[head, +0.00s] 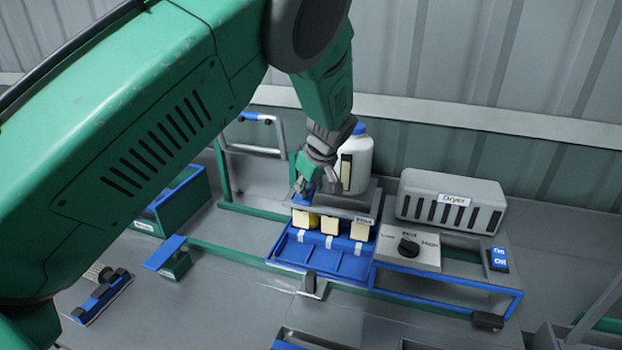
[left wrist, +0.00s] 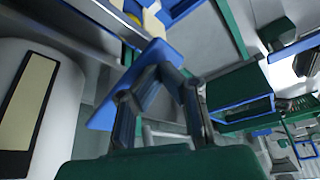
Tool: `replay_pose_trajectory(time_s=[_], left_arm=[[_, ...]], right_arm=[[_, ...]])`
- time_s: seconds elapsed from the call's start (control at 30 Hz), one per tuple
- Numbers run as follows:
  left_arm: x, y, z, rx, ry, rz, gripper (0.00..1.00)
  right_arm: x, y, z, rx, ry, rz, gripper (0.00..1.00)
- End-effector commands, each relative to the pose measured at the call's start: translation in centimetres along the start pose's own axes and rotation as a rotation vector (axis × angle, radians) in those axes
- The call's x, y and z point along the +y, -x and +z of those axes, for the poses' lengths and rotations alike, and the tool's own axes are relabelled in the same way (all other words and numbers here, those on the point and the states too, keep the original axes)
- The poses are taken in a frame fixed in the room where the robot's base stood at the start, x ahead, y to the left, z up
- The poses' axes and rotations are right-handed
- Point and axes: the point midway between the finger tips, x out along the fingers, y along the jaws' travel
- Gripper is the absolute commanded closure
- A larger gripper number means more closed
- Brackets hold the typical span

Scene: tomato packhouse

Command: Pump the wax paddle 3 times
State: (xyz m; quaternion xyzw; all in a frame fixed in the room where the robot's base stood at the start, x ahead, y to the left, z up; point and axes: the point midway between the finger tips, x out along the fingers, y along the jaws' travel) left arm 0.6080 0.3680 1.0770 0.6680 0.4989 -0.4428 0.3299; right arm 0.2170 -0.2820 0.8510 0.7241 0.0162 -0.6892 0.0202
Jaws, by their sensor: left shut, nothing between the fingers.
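A blue plate, which looks like the wax paddle (head: 305,188), sits at the back left of a blue tray (head: 330,262) with three cream pads (head: 329,225). In the left wrist view the paddle (left wrist: 104,116) runs slantwise behind the fingers. My left gripper (head: 301,180) points down at the paddle. Its fingertips (left wrist: 163,72) are together with nothing between them, and overlap the paddle in the picture; I cannot tell whether they touch it. My arm covers part of the scene. The right gripper is out of view.
A white jug (head: 356,160) with a blue cap stands right behind the gripper. To the right are a dial panel (head: 408,247), a dryer box (head: 452,201) and an on/off switch (head: 499,259). The ribbed wall closes the back.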

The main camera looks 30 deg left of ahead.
Motion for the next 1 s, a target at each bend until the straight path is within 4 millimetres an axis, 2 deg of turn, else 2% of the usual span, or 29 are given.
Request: replay_pose_trajectory(time_s=[0.27, 1.0], left_arm=[[-0.1, 0.2, 0.0, -0.002, 0.0, -0.002, 1.0], [-0.1, 5.2, -2.2, -0.001, 0.001, 0.0, 1.0]], right_arm=[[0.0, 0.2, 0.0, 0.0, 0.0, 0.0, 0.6], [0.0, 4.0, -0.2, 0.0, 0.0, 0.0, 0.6]])
